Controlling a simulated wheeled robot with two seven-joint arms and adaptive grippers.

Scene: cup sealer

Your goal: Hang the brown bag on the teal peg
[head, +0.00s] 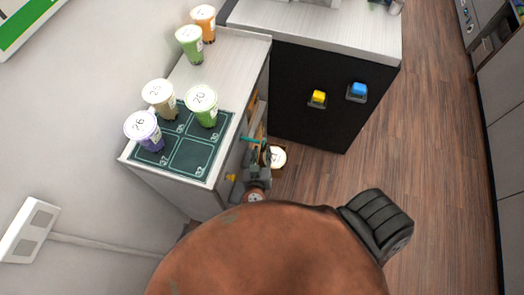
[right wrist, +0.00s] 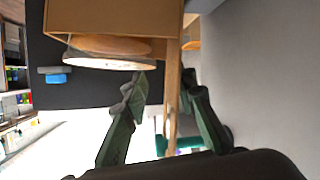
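The brown bag (right wrist: 150,18) fills the top of the right wrist view, and its thin handle strap (right wrist: 172,90) runs down between my right gripper's fingers. In the head view, part of the bag (head: 280,170) shows beside the counter, with a pale round thing (head: 277,156) in it. The teal peg (head: 252,139) sticks out from the counter's side; teal (right wrist: 190,143) also shows behind the fingers in the wrist view. My right gripper (right wrist: 163,80) is open, its fingers apart on both sides of the strap. I cannot tell whether the strap rests on the peg. My left gripper is not in view.
Several lidded cups (head: 202,106) stand on the counter, some on a dark teal mat (head: 190,160). A yellow peg (head: 231,177) is low on the counter's side. A black panel (head: 300,130) with yellow (head: 318,97) and blue (head: 357,91) buttons stands to the right. Wooden floor is clear beyond.

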